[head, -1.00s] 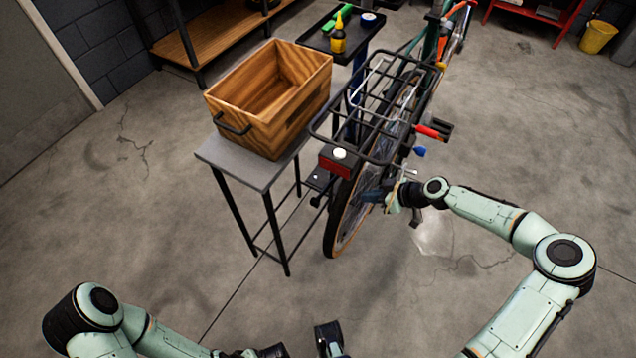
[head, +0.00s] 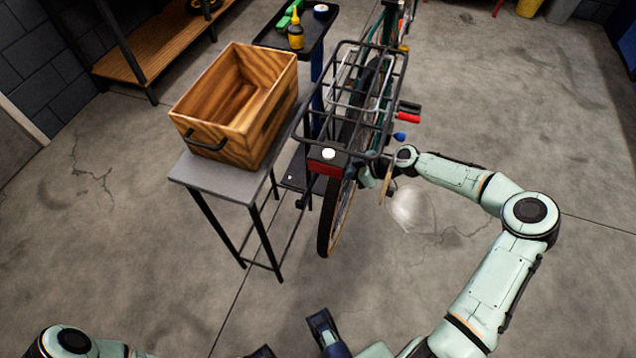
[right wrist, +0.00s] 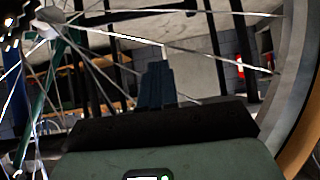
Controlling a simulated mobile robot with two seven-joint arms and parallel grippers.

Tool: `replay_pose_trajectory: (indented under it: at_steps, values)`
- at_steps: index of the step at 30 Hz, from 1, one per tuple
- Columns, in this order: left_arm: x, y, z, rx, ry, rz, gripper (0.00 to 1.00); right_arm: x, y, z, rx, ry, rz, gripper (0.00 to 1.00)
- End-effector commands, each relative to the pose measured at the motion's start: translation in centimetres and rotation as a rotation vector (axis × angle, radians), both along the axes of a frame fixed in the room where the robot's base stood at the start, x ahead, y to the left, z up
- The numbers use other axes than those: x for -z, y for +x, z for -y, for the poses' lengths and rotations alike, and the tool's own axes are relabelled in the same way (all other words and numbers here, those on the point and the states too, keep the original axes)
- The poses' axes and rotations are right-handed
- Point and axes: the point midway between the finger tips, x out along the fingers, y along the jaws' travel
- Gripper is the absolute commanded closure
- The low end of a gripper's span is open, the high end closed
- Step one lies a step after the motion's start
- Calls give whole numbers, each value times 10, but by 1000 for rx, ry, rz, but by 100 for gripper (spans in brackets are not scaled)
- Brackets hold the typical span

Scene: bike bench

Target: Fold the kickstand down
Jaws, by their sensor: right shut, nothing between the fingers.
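The bicycle stands upright in the head view, its rear wheel (head: 327,232) towards me under a black rear rack (head: 393,72). My right gripper (head: 368,176) is low beside the right side of the rear wheel and partly hidden by my own wrist. In the right wrist view its fingers (right wrist: 156,85) are shut and empty, in front of the spokes, with the wheel hub (right wrist: 46,24) at upper left and the tyre (right wrist: 305,125) at right. I cannot pick out the kickstand in either view. Part of my left gripper shows at the bottom edge of the head view, cut off.
A wooden crate (head: 203,114) sits on a grey stand (head: 195,171) left of the bicycle. A black tool tray (head: 315,42) with a yellow bottle (head: 296,37) is behind it. A red rear light (head: 324,168) hangs at the rack's end. The floor to the right is clear.

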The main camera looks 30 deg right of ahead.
Motion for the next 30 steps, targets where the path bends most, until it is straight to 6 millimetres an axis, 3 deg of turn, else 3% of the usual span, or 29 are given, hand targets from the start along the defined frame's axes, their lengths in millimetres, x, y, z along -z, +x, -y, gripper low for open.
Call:
replay_pose_trajectory:
  at_steps: [5,17,24,30]
  values:
    - [3,1,0,-1,1,4,100,11,10,-10,-2,2,0,100]
    - [15,6,0,-5,3,22,100,62,59,-55,-3,3,-1,100]
    - [18,8,0,-6,4,28,100,94,61,-57,0,2,-1,100]
    - [19,9,0,-6,5,30,100,101,61,-57,1,0,0,100]
